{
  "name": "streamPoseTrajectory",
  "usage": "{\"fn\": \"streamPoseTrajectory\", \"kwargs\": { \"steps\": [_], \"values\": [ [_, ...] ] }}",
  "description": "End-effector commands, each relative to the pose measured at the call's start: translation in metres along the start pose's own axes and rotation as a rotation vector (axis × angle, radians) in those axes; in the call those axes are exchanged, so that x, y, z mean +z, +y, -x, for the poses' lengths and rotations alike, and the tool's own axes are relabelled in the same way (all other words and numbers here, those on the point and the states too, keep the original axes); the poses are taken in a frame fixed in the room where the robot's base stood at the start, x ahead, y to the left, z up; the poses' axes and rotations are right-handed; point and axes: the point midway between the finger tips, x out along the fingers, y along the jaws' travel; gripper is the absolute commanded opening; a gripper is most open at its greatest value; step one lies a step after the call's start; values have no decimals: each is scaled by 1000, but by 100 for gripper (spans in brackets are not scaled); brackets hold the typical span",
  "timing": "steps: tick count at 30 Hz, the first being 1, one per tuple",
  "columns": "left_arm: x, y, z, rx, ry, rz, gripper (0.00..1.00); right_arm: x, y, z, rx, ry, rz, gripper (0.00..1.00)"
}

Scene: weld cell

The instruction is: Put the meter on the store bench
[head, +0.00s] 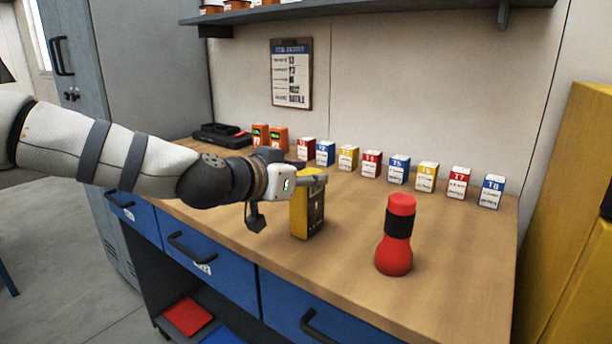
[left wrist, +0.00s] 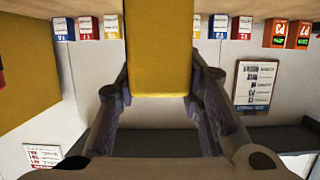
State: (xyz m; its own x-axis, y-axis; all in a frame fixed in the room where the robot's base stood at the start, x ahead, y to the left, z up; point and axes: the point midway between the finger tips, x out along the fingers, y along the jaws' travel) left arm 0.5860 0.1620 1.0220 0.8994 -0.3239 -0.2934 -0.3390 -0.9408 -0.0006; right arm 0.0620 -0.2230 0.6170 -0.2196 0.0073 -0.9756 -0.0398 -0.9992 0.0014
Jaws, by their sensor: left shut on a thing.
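The meter (head: 309,215) is a yellow, upright box with a dark front face. It is over the front part of the wooden store bench (head: 352,272); I cannot tell whether its base touches the top. My left gripper (head: 308,181) is shut on the meter's upper part. In the left wrist view, which looks upside down, the meter (left wrist: 160,45) fills the gap between the fingers of the left gripper (left wrist: 160,88). The fingers hide part of its top. My right gripper is in neither view.
Several numbered boxes (head: 371,164) line the back, with orange devices (head: 277,138) and a black tray (head: 222,137) at the left. A yellow cabinet (head: 578,215) bounds the right. Bare bench lies between meter and boxes.

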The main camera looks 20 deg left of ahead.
Motion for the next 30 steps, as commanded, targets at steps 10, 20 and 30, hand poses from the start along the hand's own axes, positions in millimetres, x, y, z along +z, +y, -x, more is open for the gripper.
{"fn": "streamPoseTrajectory", "kwargs": {
  "steps": [10, 20, 30],
  "values": [
    [1, 0, 0, 0, 0, 0, 55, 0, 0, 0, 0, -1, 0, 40],
    [-12, 1, 43, 0, 15, -5, 55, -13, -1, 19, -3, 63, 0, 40],
    [-4, 0, 111, -1, 3, -1, 55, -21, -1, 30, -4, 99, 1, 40]
  ]
}}
